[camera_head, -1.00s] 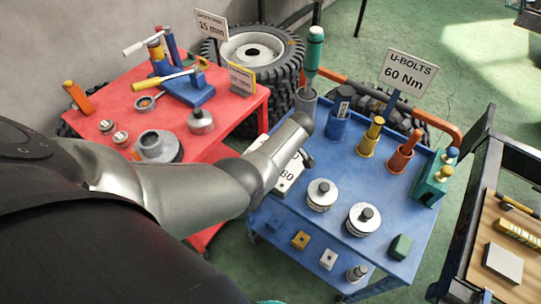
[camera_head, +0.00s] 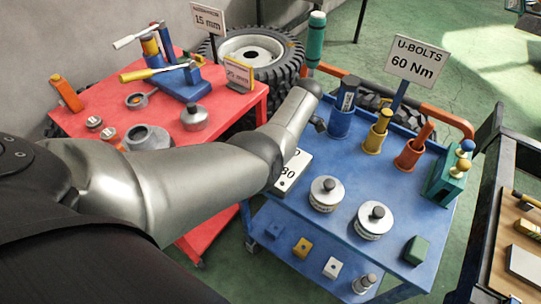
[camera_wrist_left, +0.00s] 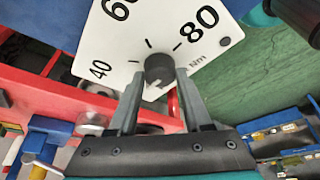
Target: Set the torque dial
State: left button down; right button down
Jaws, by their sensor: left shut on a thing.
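The torque dial (camera_wrist_left: 205,65) is a white plate marked 40, 60, 80 and Nm, with a dark round knob (camera_wrist_left: 160,69). In the left wrist view, my left gripper (camera_wrist_left: 158,82) is shut on the knob, one grey finger on each side. A small pale mark shows low on the knob; I cannot tell the exact setting. In the head view, part of the dial (camera_head: 287,176) shows at the left edge of the blue trolley (camera_head: 335,182), and my arm hides the rest and the gripper. A sign (camera_head: 417,60) reads U-BOLTS 60 Nm. My right gripper is not in view.
Blue, yellow and orange holders with tools (camera_head: 411,152) and two silver round pieces (camera_head: 326,193) stand on the trolley. A red table (camera_head: 250,98) with tools lies left. A dark-framed cart (camera_head: 484,225) stands close on the right. Tyres are behind.

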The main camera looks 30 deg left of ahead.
pick_arm(q)
jog(key=shift+n, duration=0.3)
jog(key=shift+c, duration=1.7)
grip_release()
jog(key=p+v, duration=0.1)
jog(key=v, duration=1.4)
jog(key=shift+w, duration=0.1)
